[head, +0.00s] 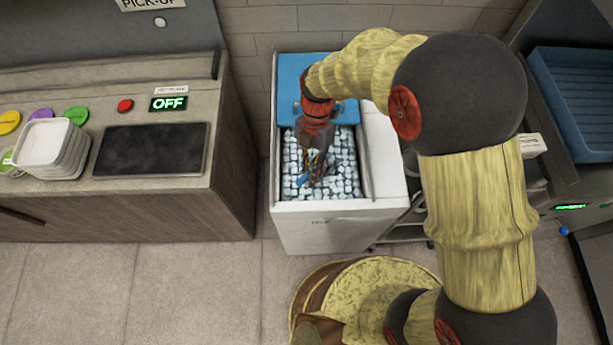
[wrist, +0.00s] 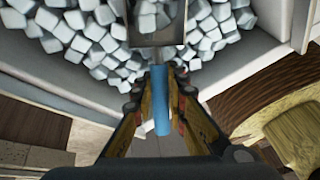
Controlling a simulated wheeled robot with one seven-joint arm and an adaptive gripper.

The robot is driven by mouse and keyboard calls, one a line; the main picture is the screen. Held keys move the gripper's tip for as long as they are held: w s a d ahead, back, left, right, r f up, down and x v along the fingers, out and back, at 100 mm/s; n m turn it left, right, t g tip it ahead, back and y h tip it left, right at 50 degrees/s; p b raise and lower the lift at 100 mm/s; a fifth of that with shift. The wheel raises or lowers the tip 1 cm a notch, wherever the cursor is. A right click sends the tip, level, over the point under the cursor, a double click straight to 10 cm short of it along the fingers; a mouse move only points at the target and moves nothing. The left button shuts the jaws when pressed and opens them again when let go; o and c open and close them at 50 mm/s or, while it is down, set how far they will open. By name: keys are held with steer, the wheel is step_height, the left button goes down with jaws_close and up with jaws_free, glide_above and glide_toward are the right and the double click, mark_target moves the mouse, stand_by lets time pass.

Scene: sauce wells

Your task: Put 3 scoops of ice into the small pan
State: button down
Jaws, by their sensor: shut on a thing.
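My gripper (head: 309,172) is over the open ice bin (head: 384,165), pointing down at the ice (head: 342,160). In the wrist view my gripper (wrist: 158,86) is shut on the blue handle of a metal scoop (wrist: 161,102). The scoop's grey bowl lies at the top of that view among the ice cubes (wrist: 85,45); how much ice it holds is not clear. In the head view a bit of the blue handle shows beside the fingers. I cannot pick out the small pan for certain.
A blue lid (head: 291,75) covers the bin's back part. On the left counter are a stack of white trays (head: 47,150), a dark plate (head: 150,150), coloured discs and a red button (head: 125,105). A blue ribbed tray (head: 575,100) is at the right. Floor is clear at front left.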

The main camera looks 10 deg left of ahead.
mark_target(300, 180)
steer(key=shift+w+d+f+t+h+b, duration=0.3)
steer(key=shift+w+f+t+b, duration=0.1)
steer(key=shift+w+b, duration=0.15)
steer(key=shift+s+a+r+t+p, duration=0.15)
steer(key=shift+s+r+p, duration=0.05)
steer(key=shift+r+p, duration=0.3)
steer(key=shift+s+a+r+t+p, duration=0.1)
steer(key=shift+s+r+t+p, duration=0.05)
steer(key=shift+r+p, duration=0.35)
steer(key=shift+t+h, duration=0.4)
steer(key=shift+t, duration=0.1)
steer(key=r+p, duration=0.1)
steer(key=s+r+p, duration=0.1)
steer(key=r, duration=0.1)
steer(key=s+a+r+p, duration=0.1)
steer(key=shift+s+a+r, duration=0.1)
steer(key=shift+s+r, duration=0.05)
steer(key=shift+r, duration=0.15)
steer(key=shift+s+a+r+t+p, duration=0.3)
steer(key=shift+s+r+p, duration=0.25)
steer(key=shift+s+p, duration=0.05)
steer(key=shift+s+a+r+t+p, duration=0.25)
steer(key=shift+s+r+t+p, duration=0.05)
steer(key=shift+s+r+p, duration=0.25)
